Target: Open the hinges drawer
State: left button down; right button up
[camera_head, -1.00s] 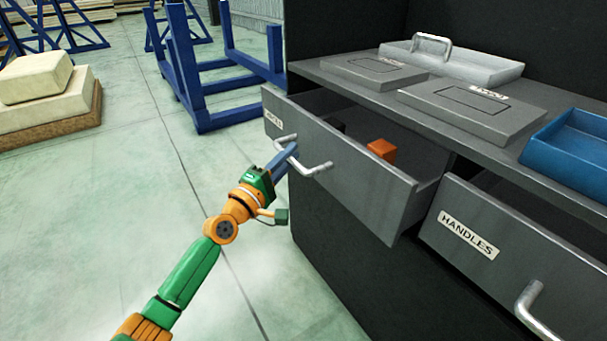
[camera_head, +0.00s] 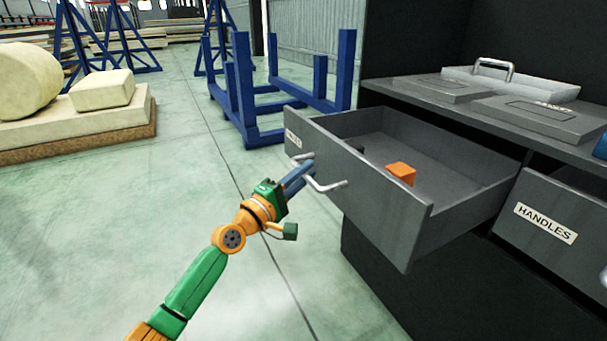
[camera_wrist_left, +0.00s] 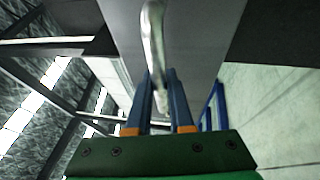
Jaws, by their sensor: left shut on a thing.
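The hinges drawer (camera_head: 385,200) is a grey drawer pulled well out of the dark cabinet, with a small label (camera_head: 293,139) at its left end that is too small to read surely. An orange block (camera_head: 401,173) and a small dark piece lie inside it. Its bent metal handle (camera_head: 328,186) is on the front face. My left gripper (camera_head: 303,176) is shut on the handle, its blue fingers on either side of the bar. The handle (camera_wrist_left: 153,45) also shows in the left wrist view, running between the fingers (camera_wrist_left: 160,95). My right gripper is not in view.
A drawer labelled HANDLES (camera_head: 545,223) is partly open at the right. Grey lidded boxes (camera_head: 535,118) and a tray (camera_head: 510,82) stand on the cabinet top. A blue rack (camera_head: 245,95) stands behind.

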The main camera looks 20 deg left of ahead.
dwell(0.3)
pick_arm(q)
jog(key=c, duration=0.8)
grip_release()
jog(key=shift+s, duration=0.1)
jog(key=v, duration=0.7)
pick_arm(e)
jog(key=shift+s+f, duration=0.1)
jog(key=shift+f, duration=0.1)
